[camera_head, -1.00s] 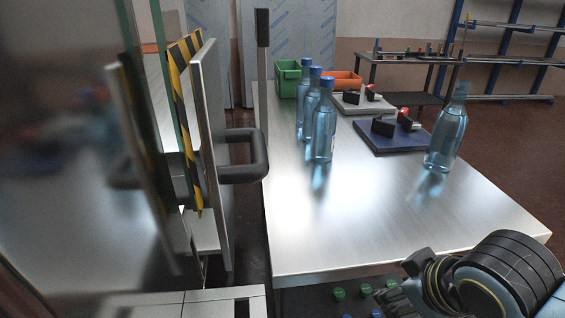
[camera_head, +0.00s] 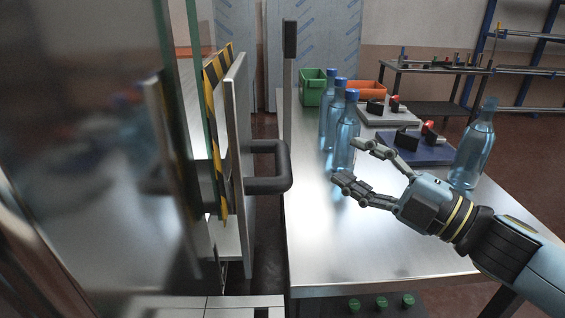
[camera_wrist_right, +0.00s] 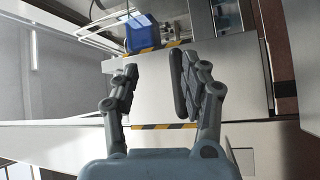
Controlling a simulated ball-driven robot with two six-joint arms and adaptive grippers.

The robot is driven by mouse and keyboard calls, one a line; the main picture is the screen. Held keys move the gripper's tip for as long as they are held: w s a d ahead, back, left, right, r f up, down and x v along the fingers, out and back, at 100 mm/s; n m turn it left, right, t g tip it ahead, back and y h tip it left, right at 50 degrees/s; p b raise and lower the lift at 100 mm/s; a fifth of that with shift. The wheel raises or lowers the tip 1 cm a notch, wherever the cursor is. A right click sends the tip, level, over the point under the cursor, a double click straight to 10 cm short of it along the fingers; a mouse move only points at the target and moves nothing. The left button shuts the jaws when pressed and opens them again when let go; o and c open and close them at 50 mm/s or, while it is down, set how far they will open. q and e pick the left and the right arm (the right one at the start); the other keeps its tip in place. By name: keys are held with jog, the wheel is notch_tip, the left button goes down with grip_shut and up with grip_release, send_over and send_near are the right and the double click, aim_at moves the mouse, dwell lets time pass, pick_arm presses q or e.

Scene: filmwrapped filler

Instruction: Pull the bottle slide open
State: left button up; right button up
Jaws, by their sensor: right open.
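The slide is an upright pale panel (camera_head: 236,160) at the left of the head view, with a black U-shaped handle (camera_head: 270,184) on its right side. My right gripper (camera_head: 347,163) is open and empty above the steel table. Its fingers point left toward the handle, with a clear gap between fingertips and handle. In the right wrist view the spread fingers (camera_wrist_right: 153,80) face a pale panel with yellow-black stripes (camera_wrist_right: 150,127). I cannot make out the handle there for certain. My left gripper is not in view.
Blue bottles (camera_head: 346,135) stand in a row on the steel table (camera_head: 320,250), just behind my right gripper. Another bottle (camera_head: 474,150) stands at the right. Two fixtures (camera_head: 413,146), a green bin (camera_head: 313,88) and an orange bin (camera_head: 366,90) are farther back. A glass pane is left of the slide.

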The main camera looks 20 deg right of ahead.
aim_at(283, 164)
jog(key=w+a+n+g+y, duration=0.1)
jog(key=a+n, duration=0.1)
jog(key=a, duration=0.1)
jog(key=w+a+n+g+y+p, duration=0.1)
jog(key=a+n+g+y, duration=0.1)
jog(key=a, duration=0.2)
jog(key=w+a+n+g+y+p, duration=0.1)
jog(key=a+n+y, duration=0.1)
jog(key=a, duration=0.2)
jog(key=shift+w+r+g, duration=0.2)
jog(key=shift+r+g, duration=0.05)
jog(key=shift+g, duration=0.05)
grip_shut()
